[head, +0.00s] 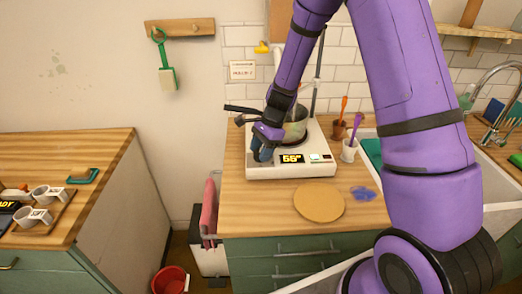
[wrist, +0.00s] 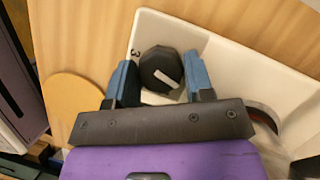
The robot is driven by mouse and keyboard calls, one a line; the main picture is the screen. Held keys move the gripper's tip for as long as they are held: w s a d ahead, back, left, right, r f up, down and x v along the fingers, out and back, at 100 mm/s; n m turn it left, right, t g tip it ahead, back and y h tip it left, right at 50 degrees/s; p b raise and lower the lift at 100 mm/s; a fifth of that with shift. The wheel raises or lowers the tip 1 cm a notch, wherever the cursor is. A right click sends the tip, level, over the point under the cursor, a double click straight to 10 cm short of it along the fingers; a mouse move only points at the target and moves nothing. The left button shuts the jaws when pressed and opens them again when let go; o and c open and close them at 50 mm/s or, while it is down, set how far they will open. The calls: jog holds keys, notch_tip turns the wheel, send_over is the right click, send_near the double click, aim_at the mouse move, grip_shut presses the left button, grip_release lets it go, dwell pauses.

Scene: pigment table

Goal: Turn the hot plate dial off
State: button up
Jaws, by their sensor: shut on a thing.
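The white hot plate (head: 292,170) stands on the wooden counter, its front display (head: 292,158) lit with yellow digits that look like 55. A pot (head: 296,122) sits on top of it. In the wrist view the dial (wrist: 160,70) is a dark faceted knob with a pale pointer line, on the white hot plate body (wrist: 212,40); a dark "3" is printed beside it. My gripper (wrist: 161,84) has its blue fingers on either side of the dial, shut on it. In the head view my gripper (head: 262,152) is at the hot plate's front left corner and hides the dial.
A pink towel (head: 209,208) hangs left of the counter.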

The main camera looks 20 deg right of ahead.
jog(key=shift+n+g, duration=0.6)
jog(key=shift+n, duration=1)
jog(key=o, duration=0.9)
jog(key=shift+h, duration=0.3)
jog(key=v, duration=1)
jog(key=shift+d+r, duration=0.2)
jog(key=shift+r, duration=0.15)
jog(key=shift+w, duration=0.15)
